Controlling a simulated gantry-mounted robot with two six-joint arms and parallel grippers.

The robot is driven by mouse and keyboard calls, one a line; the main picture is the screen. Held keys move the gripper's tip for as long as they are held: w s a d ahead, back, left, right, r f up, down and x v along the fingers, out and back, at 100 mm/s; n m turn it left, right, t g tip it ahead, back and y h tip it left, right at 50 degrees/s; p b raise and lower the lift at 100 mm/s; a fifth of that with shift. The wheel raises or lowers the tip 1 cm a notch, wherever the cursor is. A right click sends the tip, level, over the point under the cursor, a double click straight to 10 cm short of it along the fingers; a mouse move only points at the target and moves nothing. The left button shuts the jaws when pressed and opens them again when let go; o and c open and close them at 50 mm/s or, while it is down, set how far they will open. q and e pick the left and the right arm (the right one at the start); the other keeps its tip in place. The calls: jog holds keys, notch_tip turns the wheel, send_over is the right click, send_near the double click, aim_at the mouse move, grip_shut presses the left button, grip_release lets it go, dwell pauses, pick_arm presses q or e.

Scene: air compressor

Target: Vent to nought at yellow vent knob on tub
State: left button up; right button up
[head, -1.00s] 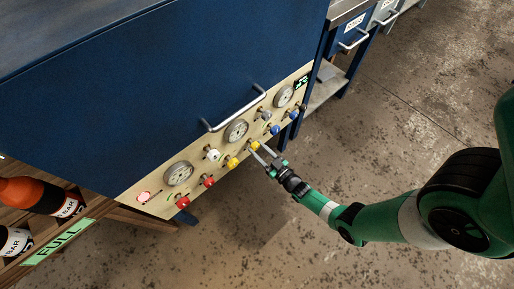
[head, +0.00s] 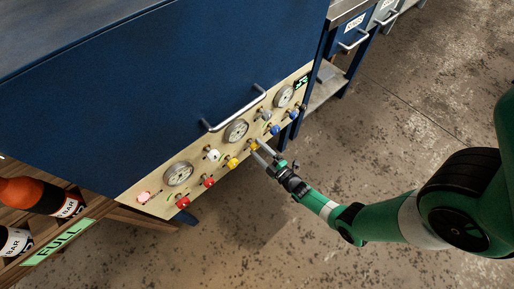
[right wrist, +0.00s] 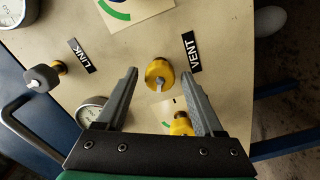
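The yellow vent knob (right wrist: 159,74) beside the VENT label (right wrist: 190,52) is on the cream panel in the right wrist view. It stands between the two fingertips of my right gripper (right wrist: 161,78), with a visible gap on each side. The gripper is open and seems not to touch it. In the head view the right gripper (head: 262,149) reaches the panel from the lower right, beside a yellow knob (head: 254,146). Another yellow knob (head: 232,162) is to its left. My left gripper is out of view.
The cream panel (head: 150,192) carries gauges (head: 236,131) and red, white, grey and blue knobs. A bar handle (head: 235,108) runs above it on the blue housing (head: 150,100). A grey knob (right wrist: 42,77) is near the LINK label.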

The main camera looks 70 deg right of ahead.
pick_arm(q)
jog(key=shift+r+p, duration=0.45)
jog(key=shift+p, duration=0.05)
pick_arm(e)
jog(key=v, duration=0.6)
